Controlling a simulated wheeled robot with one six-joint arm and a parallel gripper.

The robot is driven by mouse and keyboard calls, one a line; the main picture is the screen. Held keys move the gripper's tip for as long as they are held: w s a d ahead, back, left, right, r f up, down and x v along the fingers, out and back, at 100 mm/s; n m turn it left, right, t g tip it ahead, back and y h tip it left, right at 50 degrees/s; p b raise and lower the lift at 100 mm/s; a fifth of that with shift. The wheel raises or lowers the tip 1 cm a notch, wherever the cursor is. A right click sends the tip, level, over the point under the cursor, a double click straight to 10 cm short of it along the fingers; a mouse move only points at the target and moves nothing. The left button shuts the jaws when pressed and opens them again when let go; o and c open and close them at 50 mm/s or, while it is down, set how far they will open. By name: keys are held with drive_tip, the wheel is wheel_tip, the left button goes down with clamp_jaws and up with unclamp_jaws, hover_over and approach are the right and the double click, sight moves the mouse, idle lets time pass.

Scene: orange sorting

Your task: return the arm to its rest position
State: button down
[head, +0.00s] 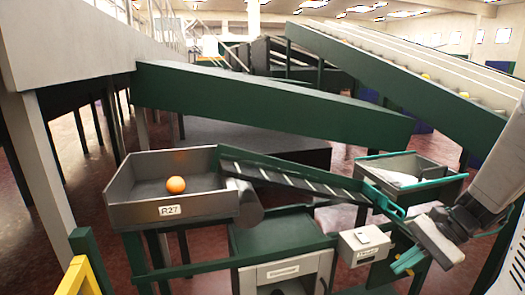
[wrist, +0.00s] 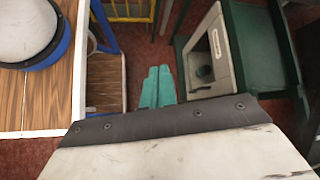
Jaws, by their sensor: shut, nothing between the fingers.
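My gripper (head: 408,262) is at the lower right of the head view, at the end of my arm, which comes in from the right edge. Its teal fingers point down and to the left, near a small white box (head: 364,245) on the stand. In the wrist view my gripper (wrist: 157,88) shows its two teal fingers side by side, shut, with nothing between them. An orange (head: 176,185) lies in the grey tray (head: 185,208) labelled R27, well left of my gripper.
A sloping chute (head: 300,178) runs from the tray towards a teal-rimmed bin (head: 425,167). Green conveyor beams cross behind. A yellow frame (head: 78,278) stands at lower left. The wrist view shows a wooden-topped table (wrist: 38,100) and a grey-fronted cabinet (wrist: 212,50) over red floor.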

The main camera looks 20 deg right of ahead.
drive_tip(key=s+a+r+n+h, duration=0.4)
drive_tip(key=a+r+n, duration=0.1)
drive_tip(key=a+n, duration=0.2)
drive_tip(key=s+a+r+n+h, duration=0.4)
drive_tip(key=a+r+n+h, duration=0.1)
drive_tip(key=a+n, duration=0.3)
drive_tip(key=shift+s+a+r, duration=0.25)
drive_tip(key=shift+r, duration=0.45)
drive_tip(key=shift+s+g, duration=0.1)
drive_tip(key=shift+g, duration=0.2)
